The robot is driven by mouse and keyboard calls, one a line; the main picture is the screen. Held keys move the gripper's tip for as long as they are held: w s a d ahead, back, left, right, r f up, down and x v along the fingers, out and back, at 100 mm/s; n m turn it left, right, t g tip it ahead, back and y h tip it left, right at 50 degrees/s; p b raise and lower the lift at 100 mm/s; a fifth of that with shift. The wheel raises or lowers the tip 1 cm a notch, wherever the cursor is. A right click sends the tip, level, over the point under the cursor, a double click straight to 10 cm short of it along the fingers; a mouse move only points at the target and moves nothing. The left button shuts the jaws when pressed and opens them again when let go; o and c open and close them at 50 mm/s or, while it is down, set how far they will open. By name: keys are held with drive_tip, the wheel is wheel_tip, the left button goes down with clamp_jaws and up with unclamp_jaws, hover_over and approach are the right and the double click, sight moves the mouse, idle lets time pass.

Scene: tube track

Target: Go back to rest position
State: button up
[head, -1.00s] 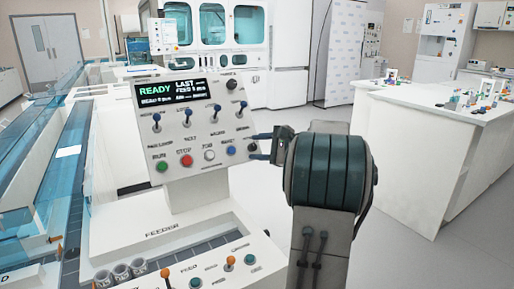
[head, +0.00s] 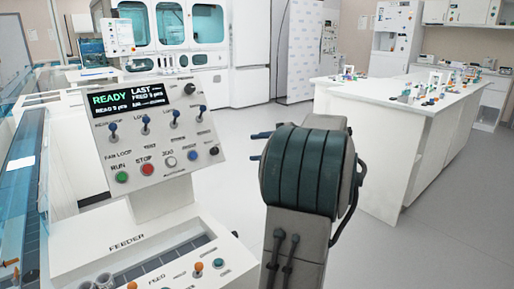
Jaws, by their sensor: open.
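My gripper (head: 257,146) shows only by its two dark blue fingers, which point left from behind my thick green-grey arm link. The fingers are apart, with nothing seen between them. They stand to the right of the control panel (head: 155,130), with a visible gap to its right edge. The panel is white and tilted, with a lit screen (head: 129,100) reading READY, a row of blue toggle switches and several coloured buttons. The rest of the gripper is hidden behind my arm.
The white feeder base (head: 125,262) with orange and teal knobs lies below the panel. A blue-walled track (head: 30,170) runs along the left. A white bench (head: 395,100) with small items stands at the right. The grey floor (head: 420,245) is clear in front of it.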

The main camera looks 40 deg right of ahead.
drive_tip(key=shift+a, duration=0.1)
drive_tip(key=s+a+r+n+g+p, duration=0.15)
drive_tip(key=a+n+g+p, duration=0.7)
drive_tip(key=a, duration=1.55)
drive_tip(key=s+a+n+g+h+p, duration=0.2)
drive_tip(key=s+a+n+h+p, duration=0.4)
drive_tip(key=s+a+n+p, duration=0.4)
drive_tip(key=s+n, duration=0.1)
drive_tip(key=s, duration=0.3)
drive_tip(key=shift+s+a+r, duration=0.25)
drive_tip(key=shift+s+a, duration=0.05)
drive_tip(key=shift+s, duration=0.05)
